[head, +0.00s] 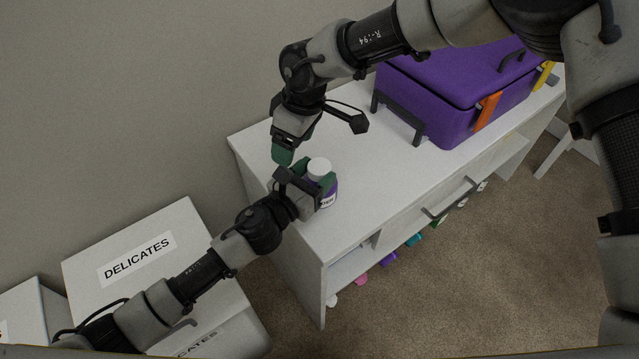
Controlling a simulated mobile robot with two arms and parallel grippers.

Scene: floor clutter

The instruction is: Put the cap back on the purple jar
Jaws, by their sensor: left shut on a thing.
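The purple jar (328,194) has a white label and stands upright near the left end of the white cabinet top. A round white top (319,167) shows on it; I cannot tell whether this is the cap fully seated. My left gripper (318,184) is shut around the jar from the left, hiding part of its side. My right gripper (283,152) points down just behind and left of the jar, apart from it. Its green fingertips overlap in this view, so its opening is unclear, and I see nothing held in it.
A white box labelled DELICATES (180,215) stands at lower left. The cabinet top between jar and toolbox is clear.

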